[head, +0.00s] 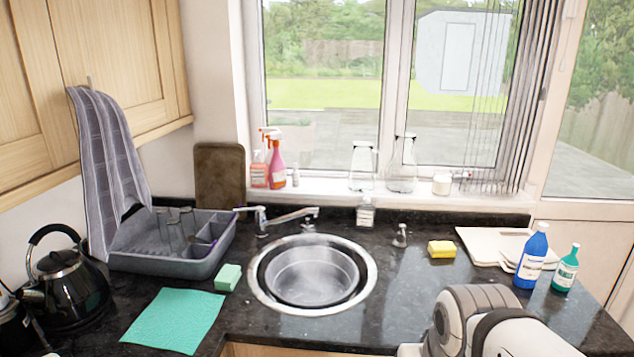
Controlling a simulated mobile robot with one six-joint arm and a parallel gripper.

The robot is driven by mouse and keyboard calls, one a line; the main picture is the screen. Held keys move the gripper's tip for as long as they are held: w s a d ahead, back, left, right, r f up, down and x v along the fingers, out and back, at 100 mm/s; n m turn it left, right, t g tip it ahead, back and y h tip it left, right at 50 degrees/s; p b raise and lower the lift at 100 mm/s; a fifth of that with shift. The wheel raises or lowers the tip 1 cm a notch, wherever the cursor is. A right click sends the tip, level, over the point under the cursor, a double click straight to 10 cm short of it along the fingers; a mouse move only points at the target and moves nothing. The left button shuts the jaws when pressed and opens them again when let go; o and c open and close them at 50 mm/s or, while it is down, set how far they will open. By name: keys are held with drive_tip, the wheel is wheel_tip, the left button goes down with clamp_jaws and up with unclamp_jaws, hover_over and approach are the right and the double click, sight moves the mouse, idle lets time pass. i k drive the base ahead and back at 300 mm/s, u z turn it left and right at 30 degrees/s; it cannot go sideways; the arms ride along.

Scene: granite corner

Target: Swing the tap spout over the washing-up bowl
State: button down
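The chrome tap (262,222) stands on the dark granite worktop behind the sink, to its left. Its spout (290,216) points right, along the back of the sink. The spout tip (309,220) appears at the sink's back rim, behind the bowl in the picture; its exact overhang is hard to tell. The grey round washing-up bowl (312,286) sits inside the round sink (370,262) and looks empty. My arm shows at the lower right, apart from the tap. My gripper is out of view.
A grey dish rack (165,266) with glasses and a green sponge (228,278) are left of the sink. A soap bottle (365,213) stands behind it. A yellow sponge (441,249), blue bottle (531,262) and teal bottle (565,270) are right. Worktop immediately right of the sink is clear.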

sight(263, 227)
drive_tip(key=k, duration=0.35)
drive_tip(key=u, duration=0.8)
drive_tip(key=i, duration=1.4)
drive_tip(key=z, duration=0.6)
